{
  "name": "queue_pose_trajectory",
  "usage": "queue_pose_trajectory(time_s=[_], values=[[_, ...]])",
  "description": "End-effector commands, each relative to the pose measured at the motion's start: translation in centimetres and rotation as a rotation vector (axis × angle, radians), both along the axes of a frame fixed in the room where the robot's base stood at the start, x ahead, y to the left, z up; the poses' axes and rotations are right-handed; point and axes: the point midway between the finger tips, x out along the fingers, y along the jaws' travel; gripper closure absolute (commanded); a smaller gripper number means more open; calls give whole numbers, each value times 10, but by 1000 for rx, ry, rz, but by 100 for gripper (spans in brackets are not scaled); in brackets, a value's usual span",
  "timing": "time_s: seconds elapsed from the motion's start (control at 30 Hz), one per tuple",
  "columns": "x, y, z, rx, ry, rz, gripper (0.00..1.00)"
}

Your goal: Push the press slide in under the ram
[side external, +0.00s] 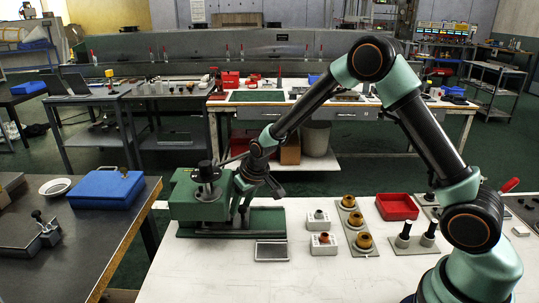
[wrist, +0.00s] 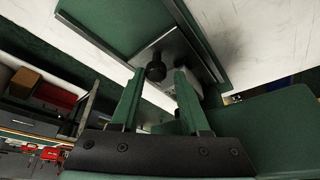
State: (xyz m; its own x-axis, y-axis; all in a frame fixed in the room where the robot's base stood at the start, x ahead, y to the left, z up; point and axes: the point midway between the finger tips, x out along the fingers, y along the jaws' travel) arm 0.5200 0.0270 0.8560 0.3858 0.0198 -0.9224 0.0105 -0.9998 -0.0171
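The green press (side external: 200,197) stands at the left end of the white table, with a black ram top (side external: 206,172) above its body. Its low green base (side external: 266,219) runs out to the right. My gripper (side external: 246,203) is down over this base, close to the press body. In the wrist view my gripper (wrist: 159,73) has its two green fingers apart. A dark round knob (wrist: 155,71) shows between the fingertips, nearer the left one, with a gap on the right. A pale block (wrist: 187,83) is partly behind the right finger. The slide itself is mostly hidden, and contact is unclear.
A small dark tray (side external: 271,251) lies before the base. White blocks (side external: 323,243), a holder with brass-coloured rings (side external: 357,228) and a red bin (side external: 397,207) stand to the right. A blue box (side external: 107,188) is on the dark table at left.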

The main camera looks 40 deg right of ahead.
Motion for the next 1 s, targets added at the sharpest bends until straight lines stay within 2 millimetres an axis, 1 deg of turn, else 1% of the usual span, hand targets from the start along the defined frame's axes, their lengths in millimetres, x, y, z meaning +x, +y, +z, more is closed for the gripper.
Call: queue_pose_trajectory(time_s=[0.23,0.37,0.8,1.0], values=[[-1,-1,3,0,-1,-1,56],[-5,-1,14,0,-1,-2,56],[-34,-2,85,0,-4,-1,56],[-44,-2,105,0,-1,0,56]])
